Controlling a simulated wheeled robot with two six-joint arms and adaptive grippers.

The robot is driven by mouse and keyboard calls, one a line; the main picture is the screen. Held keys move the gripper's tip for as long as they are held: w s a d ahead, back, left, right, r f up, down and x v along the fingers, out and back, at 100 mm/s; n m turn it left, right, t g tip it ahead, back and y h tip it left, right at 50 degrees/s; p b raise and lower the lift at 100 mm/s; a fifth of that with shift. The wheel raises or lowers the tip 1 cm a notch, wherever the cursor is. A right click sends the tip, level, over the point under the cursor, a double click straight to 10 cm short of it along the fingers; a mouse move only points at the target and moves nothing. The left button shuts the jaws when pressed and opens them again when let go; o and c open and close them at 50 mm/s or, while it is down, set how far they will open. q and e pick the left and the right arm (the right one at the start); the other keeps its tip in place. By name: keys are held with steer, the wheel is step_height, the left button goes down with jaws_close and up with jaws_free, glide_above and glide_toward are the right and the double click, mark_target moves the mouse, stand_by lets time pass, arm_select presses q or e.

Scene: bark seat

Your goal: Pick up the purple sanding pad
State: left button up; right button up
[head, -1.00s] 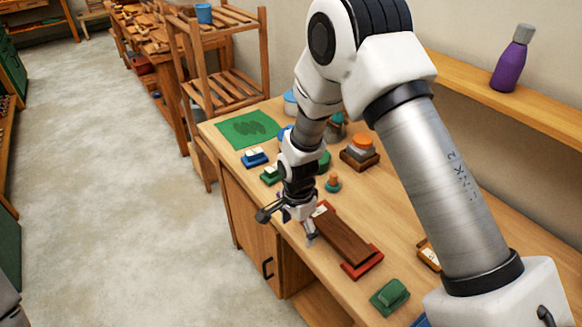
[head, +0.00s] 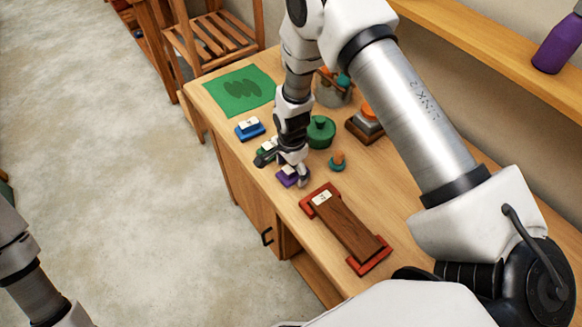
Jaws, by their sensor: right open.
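The purple sanding pad (head: 288,181) lies on the wooden bench top near its front edge, with a pale label on top. My right gripper (head: 282,168) is open above and around it and hides part of the pad; I cannot tell whether the fingers touch it. Part of my left arm shows at the lower left, but its gripper is out of view.
A green pad (head: 264,152) and a blue pad (head: 249,128) lie just behind on the bench. A dark wooden block with red ends (head: 345,228) lies to the right. A green round-lidded pot (head: 321,132) and a small teal-and-orange knob (head: 337,162) stand close by. A green mat (head: 232,94) lies at the far end.

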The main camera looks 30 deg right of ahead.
steer(key=shift+s+d+r, duration=0.1)
steer(key=shift+s+d, duration=0.05)
steer(key=shift+c, duration=0.3)
steer(key=shift+s+r, duration=0.15)
steer(key=shift+s, duration=0.05)
steer(key=c, duration=1.2)
steer(key=shift+w, duration=0.1)
steer(key=shift+r, duration=0.1)
